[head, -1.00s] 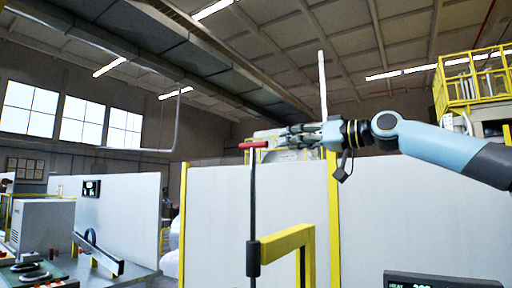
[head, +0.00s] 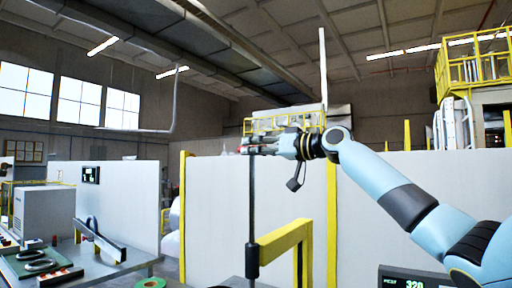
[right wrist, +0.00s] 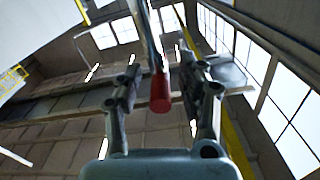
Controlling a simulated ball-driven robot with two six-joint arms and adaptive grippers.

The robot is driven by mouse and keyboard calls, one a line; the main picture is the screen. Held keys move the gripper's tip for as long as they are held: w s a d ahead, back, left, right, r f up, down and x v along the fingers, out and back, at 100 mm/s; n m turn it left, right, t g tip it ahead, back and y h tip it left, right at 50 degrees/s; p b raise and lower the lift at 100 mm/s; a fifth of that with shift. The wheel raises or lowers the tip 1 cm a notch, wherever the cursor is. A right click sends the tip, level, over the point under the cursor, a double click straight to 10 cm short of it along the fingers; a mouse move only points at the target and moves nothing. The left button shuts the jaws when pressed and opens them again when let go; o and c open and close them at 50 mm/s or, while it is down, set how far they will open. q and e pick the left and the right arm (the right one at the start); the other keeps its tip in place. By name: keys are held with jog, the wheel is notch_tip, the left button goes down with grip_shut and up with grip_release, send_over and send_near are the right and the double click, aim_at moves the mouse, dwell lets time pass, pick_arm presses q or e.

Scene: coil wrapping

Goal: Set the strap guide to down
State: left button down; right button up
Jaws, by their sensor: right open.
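The strap guide appears to be the upright black rod (head: 252,205) with a red handle (head: 244,150) on top, beside a yellow frame (head: 284,240). The handle is mostly hidden behind my right gripper (head: 262,145) in the head view. In the right wrist view the red handle (right wrist: 160,93) sits between the two open fingers of my right gripper (right wrist: 160,85), with a gap on each side. My left gripper is in neither view.
A steel table (head: 120,270) at lower left carries a grey cabinet (head: 43,213), dark rings (head: 42,265) and a slanted bar (head: 100,240). A green ring (head: 150,283) shows at the bottom edge. A display (head: 402,279) stands at lower right. White panels stand behind.

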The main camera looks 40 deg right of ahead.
aim_at(256, 245)
jog(key=shift+c, duration=0.5)
grip_shut()
jog(key=shift+f, duration=0.1)
notch_tip(256, 245, down, 22)
jog(key=b, duration=1.9)
jog(key=shift+f, duration=0.15)
jog(key=shift+o, duration=0.5)
grip_release()
jog(key=shift+f, duration=0.15)
